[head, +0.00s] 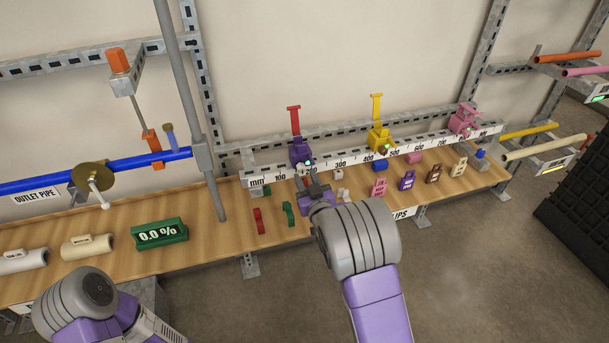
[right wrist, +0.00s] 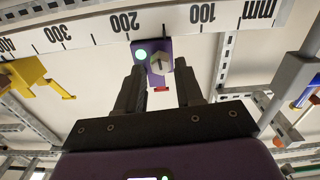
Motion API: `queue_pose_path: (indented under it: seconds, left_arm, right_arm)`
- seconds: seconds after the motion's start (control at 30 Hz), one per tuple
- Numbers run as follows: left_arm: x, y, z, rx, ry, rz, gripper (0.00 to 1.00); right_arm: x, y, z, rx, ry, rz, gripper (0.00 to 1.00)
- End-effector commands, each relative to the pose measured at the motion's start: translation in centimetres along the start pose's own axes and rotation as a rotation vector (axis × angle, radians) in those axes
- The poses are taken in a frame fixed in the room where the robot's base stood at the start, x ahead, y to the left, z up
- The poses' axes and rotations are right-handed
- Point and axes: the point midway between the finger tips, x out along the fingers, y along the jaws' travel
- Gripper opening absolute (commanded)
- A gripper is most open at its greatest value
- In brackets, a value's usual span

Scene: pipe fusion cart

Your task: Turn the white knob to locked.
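A purple clamp (head: 300,152) with a red upright handle is on the white ruler rail, near the 200 mark. In the right wrist view the clamp's purple body (right wrist: 153,52) shows a lit green lamp and a pale, white-grey knob (right wrist: 160,65). My right gripper (right wrist: 161,76) is open, its two dark fingers on either side of the clamp's lower part and the knob. I cannot tell whether they touch. In the head view the right gripper (head: 307,182) is just below the clamp, and the knob is hard to make out. My left gripper is out of view.
The ruler rail (head: 355,158) also carries yellow (head: 379,138) and pink (head: 462,121) clamps. Small coloured parts lie on the wooden bench (head: 340,207). A green 0.0 % display (head: 160,233) and a blue outlet pipe (head: 60,182) are at left.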

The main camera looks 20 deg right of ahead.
Motion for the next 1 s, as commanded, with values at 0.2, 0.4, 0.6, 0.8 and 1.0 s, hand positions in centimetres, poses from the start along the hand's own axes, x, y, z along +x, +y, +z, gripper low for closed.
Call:
queue_pose_path:
  seconds: [0.2,0.4,0.6,0.8,1.0]
  left_arm:
    - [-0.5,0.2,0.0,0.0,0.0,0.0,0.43]
    - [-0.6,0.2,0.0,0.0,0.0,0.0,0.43]
    - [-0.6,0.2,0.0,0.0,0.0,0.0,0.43]
    - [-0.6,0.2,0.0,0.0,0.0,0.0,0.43]
    - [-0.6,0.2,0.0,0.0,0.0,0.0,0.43]
  right_arm:
    - [-3.4,0.0,-0.1,0.002,0.0,0.0,0.36]
    - [-5.2,0.0,-0.1,0.001,0.0,0.0,0.36]
    - [-5.4,0.0,0.0,0.0,0.001,0.0,0.36]
    - [-5.4,0.0,0.0,0.0,0.001,0.0,0.36]
    - [-5.5,0.0,0.8,0.004,-0.026,0.001,0.36]
